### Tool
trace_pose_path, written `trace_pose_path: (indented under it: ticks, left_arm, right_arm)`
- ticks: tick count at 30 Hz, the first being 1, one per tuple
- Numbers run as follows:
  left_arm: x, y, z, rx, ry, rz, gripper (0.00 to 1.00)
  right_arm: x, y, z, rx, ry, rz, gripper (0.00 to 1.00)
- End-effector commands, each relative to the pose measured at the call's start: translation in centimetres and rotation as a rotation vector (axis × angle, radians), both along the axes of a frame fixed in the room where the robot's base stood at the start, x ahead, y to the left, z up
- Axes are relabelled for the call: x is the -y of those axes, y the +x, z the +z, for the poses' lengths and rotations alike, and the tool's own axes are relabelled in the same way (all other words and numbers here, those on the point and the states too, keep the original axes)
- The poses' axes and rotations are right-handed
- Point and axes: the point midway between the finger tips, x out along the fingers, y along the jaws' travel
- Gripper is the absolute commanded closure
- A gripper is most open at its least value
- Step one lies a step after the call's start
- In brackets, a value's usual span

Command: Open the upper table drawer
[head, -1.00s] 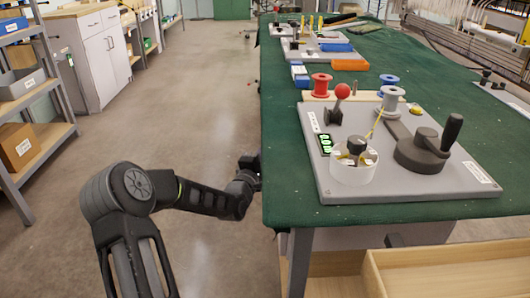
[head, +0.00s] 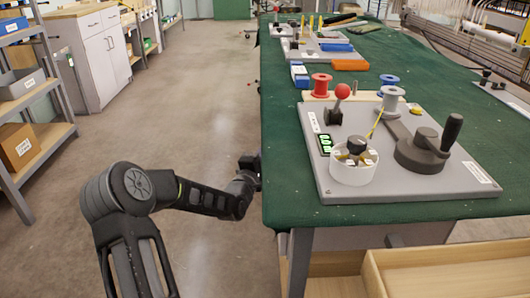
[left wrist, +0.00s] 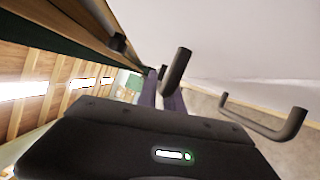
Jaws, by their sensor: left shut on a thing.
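My left arm reaches to the left edge of the green-covered table (head: 330,212); the hand (head: 248,166) shows there, with its fingertips hidden beyond the edge. In the left wrist view, my left gripper (left wrist: 162,82) is shut on a dark bar handle (left wrist: 179,66) in front of a pale panel. A second dark U-shaped handle (left wrist: 266,126) is to the right of it and apart from the gripper. I cannot tell from these views how far the upper drawer is out. My right gripper is not in view.
An open wooden box or drawer (head: 455,258) is below the table at the lower right. A grey board (head: 320,180) with a red-knobbed lever, spools and a crank lies on the table. Shelves (head: 45,140) stand at the far left. The floor (head: 195,85) between is clear.

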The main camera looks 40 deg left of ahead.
Motion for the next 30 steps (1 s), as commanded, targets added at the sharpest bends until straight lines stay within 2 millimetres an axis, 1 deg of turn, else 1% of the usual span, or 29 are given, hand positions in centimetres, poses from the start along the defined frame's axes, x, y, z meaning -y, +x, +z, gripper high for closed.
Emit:
trace_pose_path:
  ticks: [11,17,23,26,30]
  left_arm:
    - [-0.1,-0.1,-0.1,-0.003,-0.001,-0.001,1.0]
    - [-1.3,-1.0,-0.1,-0.004,0.001,0.003,1.0]
    - [-3.9,-3.0,0.0,-0.004,0.0,0.004,1.0]
    - [-5.7,-4.4,0.1,-0.005,-0.001,0.006,1.0]
    - [-8.7,-6.6,0.1,-0.006,0.0,0.006,1.0]
  right_arm:
    - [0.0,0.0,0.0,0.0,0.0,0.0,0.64]
    - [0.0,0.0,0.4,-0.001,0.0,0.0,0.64]
    - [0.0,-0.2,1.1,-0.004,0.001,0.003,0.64]
    - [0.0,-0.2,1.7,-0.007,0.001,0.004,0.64]
    - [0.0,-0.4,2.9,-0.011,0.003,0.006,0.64]
